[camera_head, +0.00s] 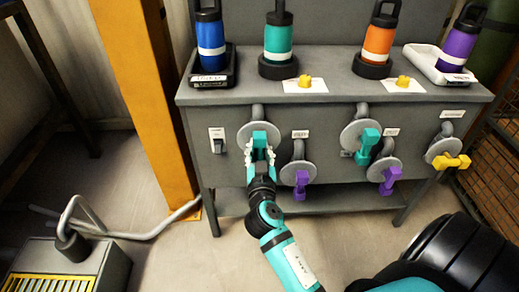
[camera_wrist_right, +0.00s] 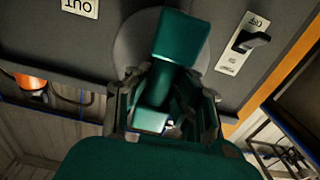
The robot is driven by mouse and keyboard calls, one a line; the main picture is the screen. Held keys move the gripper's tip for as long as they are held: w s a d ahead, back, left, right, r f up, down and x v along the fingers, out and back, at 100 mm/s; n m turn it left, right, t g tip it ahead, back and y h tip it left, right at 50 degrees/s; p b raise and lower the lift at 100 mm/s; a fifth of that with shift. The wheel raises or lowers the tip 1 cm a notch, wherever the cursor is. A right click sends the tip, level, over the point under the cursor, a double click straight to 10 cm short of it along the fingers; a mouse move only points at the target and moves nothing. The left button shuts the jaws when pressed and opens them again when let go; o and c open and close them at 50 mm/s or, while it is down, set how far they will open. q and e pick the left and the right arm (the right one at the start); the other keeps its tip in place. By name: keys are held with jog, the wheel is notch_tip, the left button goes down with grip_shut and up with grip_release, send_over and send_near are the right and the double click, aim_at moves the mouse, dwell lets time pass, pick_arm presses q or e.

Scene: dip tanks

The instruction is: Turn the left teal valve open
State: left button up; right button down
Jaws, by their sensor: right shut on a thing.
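The left teal valve (camera_head: 259,136) is on the front panel of the grey bench, at the upper left, with a round grey disc behind its handle. My right gripper (camera_head: 260,153) reaches up from below and is shut on the teal handle. In the right wrist view the teal handle (camera_wrist_right: 184,38) runs between the fingers of the gripper (camera_wrist_right: 165,105), its top end sticking out past them. The lower part of the handle is partly hidden by the fingers. My left gripper is not in view.
A purple valve (camera_head: 301,179) hangs close to the right of my gripper. Another teal valve (camera_head: 369,138), a second purple valve (camera_head: 390,175) and a yellow valve (camera_head: 450,161) are further right. A switch plate (camera_head: 217,139) is at left. Bottles stand on the bench top (camera_head: 330,90).

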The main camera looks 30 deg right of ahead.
aim_at(259, 134)
jog(key=c, duration=1.2)
grip_release()
jog(key=shift+o, duration=0.2)
notch_tip(259, 134, up, 10)
